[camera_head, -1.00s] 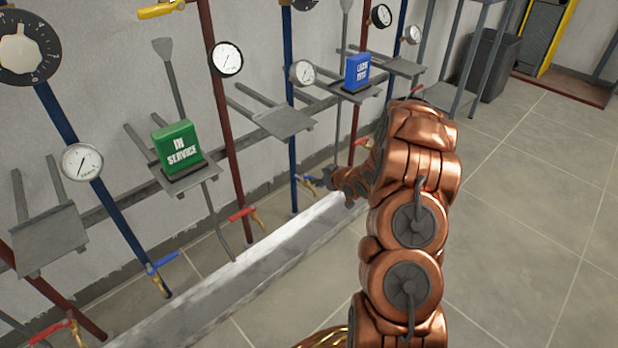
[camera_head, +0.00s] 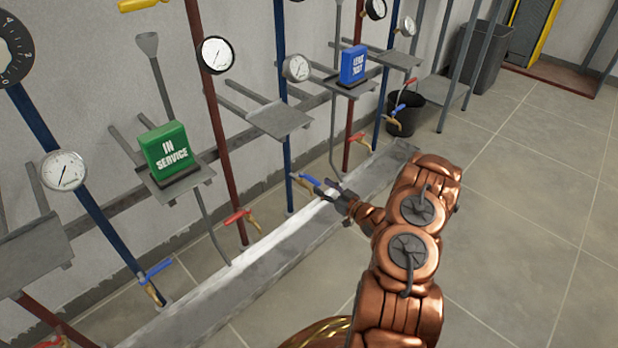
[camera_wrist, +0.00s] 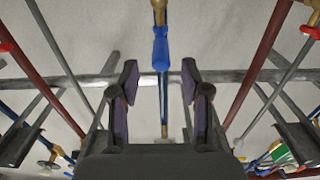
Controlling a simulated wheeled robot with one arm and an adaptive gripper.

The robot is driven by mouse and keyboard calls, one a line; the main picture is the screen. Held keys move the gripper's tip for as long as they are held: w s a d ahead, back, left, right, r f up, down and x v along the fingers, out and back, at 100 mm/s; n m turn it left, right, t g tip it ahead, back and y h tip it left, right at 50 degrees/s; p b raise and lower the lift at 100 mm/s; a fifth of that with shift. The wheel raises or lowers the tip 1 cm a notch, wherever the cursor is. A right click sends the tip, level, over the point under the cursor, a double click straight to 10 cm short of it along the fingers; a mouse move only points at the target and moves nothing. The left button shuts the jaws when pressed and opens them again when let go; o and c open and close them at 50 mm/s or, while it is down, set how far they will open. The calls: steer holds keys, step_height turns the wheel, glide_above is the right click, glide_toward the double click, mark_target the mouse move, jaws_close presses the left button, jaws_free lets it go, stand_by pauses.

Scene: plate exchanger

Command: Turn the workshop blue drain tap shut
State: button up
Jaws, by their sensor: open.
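Several taps hang low on the wall pipes; no name for them is readable. One blue tap handle (camera_head: 309,180) sits on a brass body at the foot of the middle blue pipe. My gripper (camera_head: 331,190) is right at this handle. In the wrist view the blue handle (camera_wrist: 160,50) lies in line with the gap between the open fingers of my gripper (camera_wrist: 160,85), apart from both. Whether the fingertips reach around it in depth is hard to tell. Other blue handles are at the left (camera_head: 157,268) and far right (camera_head: 397,110).
Red taps (camera_head: 238,216) alternate with blue ones. A metal channel (camera_head: 255,265) runs along the floor below. Shelves above hold a green IN SERVICE block (camera_head: 168,148) and a blue block (camera_head: 352,64). A black bucket (camera_head: 406,113) stands at the far end. Tiled floor at right is clear.

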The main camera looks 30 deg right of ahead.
mark_target(308, 177)
steer(key=b+x, duration=0.2)
steer(key=x, duration=0.4)
steer(key=shift+w+a+f+b, duration=0.1)
steer(key=shift+a+f+b, duration=0.1)
steer(key=shift+b, duration=0.15)
steer(key=shift+w+a+r, duration=0.1)
steer(key=shift+w+r, duration=0.05)
steer(key=shift+w, duration=0.5)
jaws_close()
